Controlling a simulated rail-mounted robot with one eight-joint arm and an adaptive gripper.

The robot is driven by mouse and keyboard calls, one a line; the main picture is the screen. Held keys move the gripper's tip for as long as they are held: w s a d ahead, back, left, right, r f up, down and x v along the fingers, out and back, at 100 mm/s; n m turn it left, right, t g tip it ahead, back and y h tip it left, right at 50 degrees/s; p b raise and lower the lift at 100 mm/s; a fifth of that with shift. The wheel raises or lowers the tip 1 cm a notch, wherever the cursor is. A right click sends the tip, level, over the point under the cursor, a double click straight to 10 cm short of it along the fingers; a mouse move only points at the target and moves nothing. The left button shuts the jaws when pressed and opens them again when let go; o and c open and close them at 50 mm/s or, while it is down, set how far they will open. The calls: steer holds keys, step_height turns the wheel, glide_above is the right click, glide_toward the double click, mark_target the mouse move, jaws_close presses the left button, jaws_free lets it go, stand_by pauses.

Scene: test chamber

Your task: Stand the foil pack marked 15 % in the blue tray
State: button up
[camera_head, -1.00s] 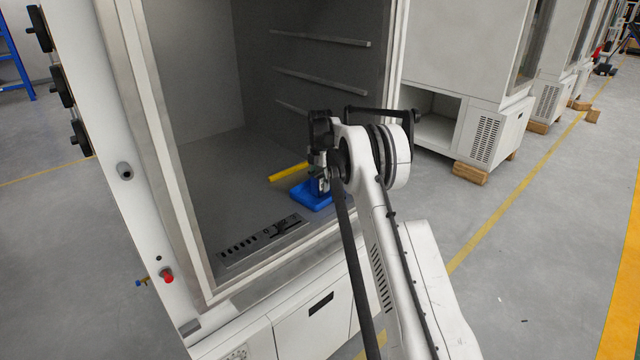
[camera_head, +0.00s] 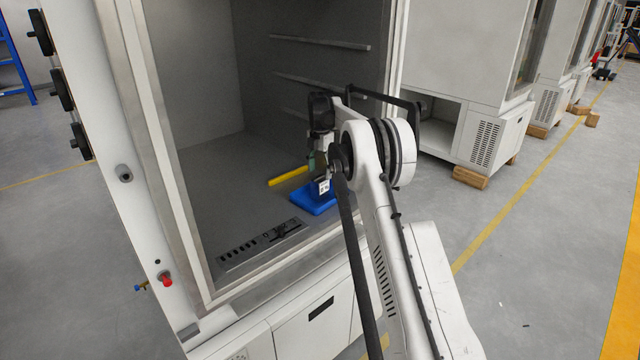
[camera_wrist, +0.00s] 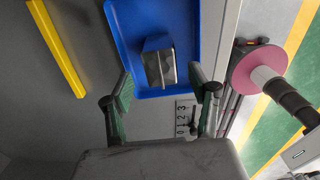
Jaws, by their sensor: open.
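The blue tray (camera_head: 308,208) sits on the chamber floor near its front right; it also fills the upper middle of the wrist view (camera_wrist: 122,25). A small blue and silver foil pack (camera_wrist: 160,66) is inside the tray, near its lower end in the wrist view. In the head view the pack (camera_head: 323,187) looks upright, with a pale label; its marking is too small to read. My gripper (camera_wrist: 159,76) is open, its two fingers apart on either side below the pack, not visibly touching it. In the head view my gripper (camera_head: 317,160) is just above the pack, partly hidden by my arm.
A yellow bar (camera_head: 288,176) lies on the chamber floor beside the tray. A slotted panel (camera_head: 262,240) lies near the front sill. Shelf rails (camera_head: 320,42) run along the chamber's right wall. A pink disc (camera_wrist: 250,70) shows at the wrist view's right. The left chamber floor is clear.

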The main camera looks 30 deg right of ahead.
step_height(320, 180, up, 5)
steer(key=shift+r, duration=0.1)
steer(key=s+a+r+m+t, duration=0.3)
steer(key=s+a+r+m, duration=0.5)
steer(key=s+a+r, duration=0.7)
steer(key=s+a+r+m+t, duration=0.1)
steer(key=s+a+r+m, duration=0.15)
steer(key=s, duration=0.45)
steer(key=s+a+r+m, duration=0.2)
steer(key=s+m, duration=0.1)
steer(key=s, duration=0.4)
steer(key=s+a+f+m+t, duration=0.1)
steer(key=s+a+f+m, duration=0.1)
steer(key=s+f, duration=0.2)
steer(key=s+a+f+m+t, duration=0.1)
steer(key=s+a+f+m, duration=0.1)
steer(key=s, duration=0.9)
steer(key=s+a+f+m+t, duration=0.1)
steer(key=s+a+f+m, duration=0.2)
steer(key=s+f, duration=0.3)
steer(key=shift+s+m, duration=0.75)
steer(key=shift+s, duration=0.35)
steer(key=shift+f, duration=0.15)
